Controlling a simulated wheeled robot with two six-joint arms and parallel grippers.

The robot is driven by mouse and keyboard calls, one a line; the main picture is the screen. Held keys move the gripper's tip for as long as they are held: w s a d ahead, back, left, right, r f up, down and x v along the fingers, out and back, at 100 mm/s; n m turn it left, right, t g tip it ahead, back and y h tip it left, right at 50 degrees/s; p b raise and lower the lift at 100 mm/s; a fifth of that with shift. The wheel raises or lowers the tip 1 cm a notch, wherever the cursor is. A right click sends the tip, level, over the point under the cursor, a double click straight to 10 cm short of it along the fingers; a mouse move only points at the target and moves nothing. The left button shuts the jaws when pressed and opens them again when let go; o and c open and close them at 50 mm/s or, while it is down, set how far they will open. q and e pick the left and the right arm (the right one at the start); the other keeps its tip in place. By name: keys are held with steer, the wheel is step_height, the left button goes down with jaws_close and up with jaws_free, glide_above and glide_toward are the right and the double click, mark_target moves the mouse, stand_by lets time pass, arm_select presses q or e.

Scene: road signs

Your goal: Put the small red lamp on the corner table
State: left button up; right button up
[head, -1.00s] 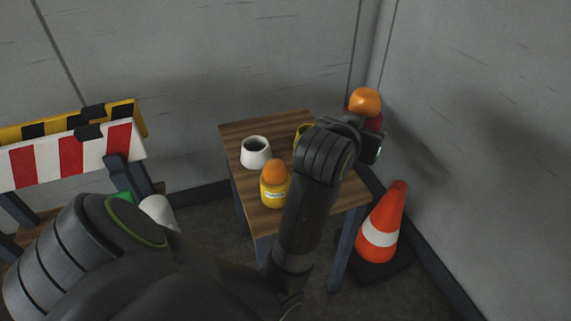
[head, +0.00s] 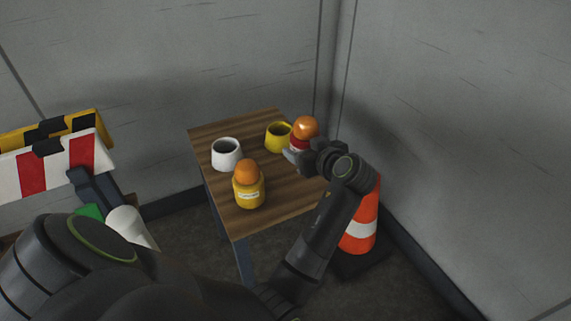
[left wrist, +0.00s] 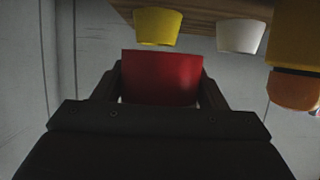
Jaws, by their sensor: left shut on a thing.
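The small red lamp, with an orange dome (head: 305,127) on a red base, is held by my left gripper (head: 302,154) at the right back corner of the corner table (head: 286,192). The lamp looks upright. In the left wrist view its red body (left wrist: 162,78) fills the space between the two fingers. I cannot tell whether its base touches the wooden top. My right gripper is not in view.
On the table stand a yellow cup (head: 278,138), a white cup (head: 226,155) and a yellow lamp (head: 248,189) with an orange dome. An orange cone (head: 360,228) stands right of the table. Striped barriers (head: 58,168) are at left. Grey walls meet behind.

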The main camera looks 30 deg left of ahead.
arm_select(q)
step_height(320, 180, down, 6)
steer(key=shift+b, duration=0.55)
steer(key=shift+f, duration=0.45)
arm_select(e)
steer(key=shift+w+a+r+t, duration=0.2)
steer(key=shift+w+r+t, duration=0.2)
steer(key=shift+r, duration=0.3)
arm_select(q)
steer(key=shift+f, duration=0.2)
steer(key=o, duration=1.2)
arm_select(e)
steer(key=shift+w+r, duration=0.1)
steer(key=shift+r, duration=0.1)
arm_select(q)
steer(key=shift+r, duration=0.15)
